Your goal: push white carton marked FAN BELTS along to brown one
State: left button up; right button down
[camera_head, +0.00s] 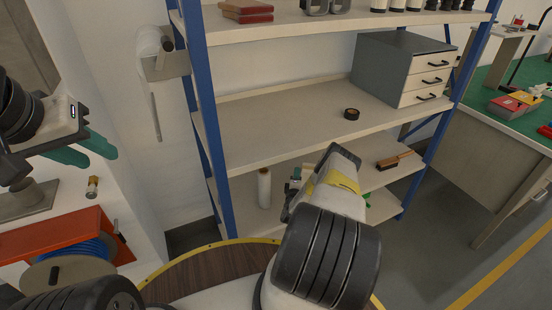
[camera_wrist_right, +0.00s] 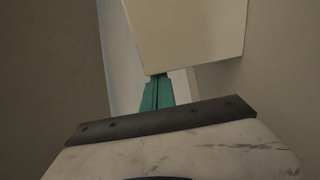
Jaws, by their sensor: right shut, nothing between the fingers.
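I make out no carton marked FAN BELTS and no brown carton in the head view. My left gripper (camera_head: 96,156) is at the left, its two teal fingers apart with nothing between them. My right arm reaches over the lower shelf in the head view, where its wrist hides its fingers. In the right wrist view my right gripper (camera_wrist_right: 158,92) has its teal fingers together and empty. A plain pale panel (camera_wrist_right: 190,35) stands close beyond the fingertips; no marking shows on it, and I cannot tell what it is.
A blue-posted shelf unit (camera_head: 270,125) holds a grey drawer cabinet (camera_head: 385,70) and a black tape roll (camera_head: 351,114). A green-topped bench (camera_head: 530,125) stands right, an orange rack (camera_head: 50,237) left.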

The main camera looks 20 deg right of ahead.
aim_at(306, 175)
jog(key=shift+s+d, duration=0.15)
jog(key=shift+s, duration=0.05)
jog(key=shift+s+d, duration=1.45)
jog(key=shift+s, duration=0.15)
jog(key=shift+w, duration=0.1)
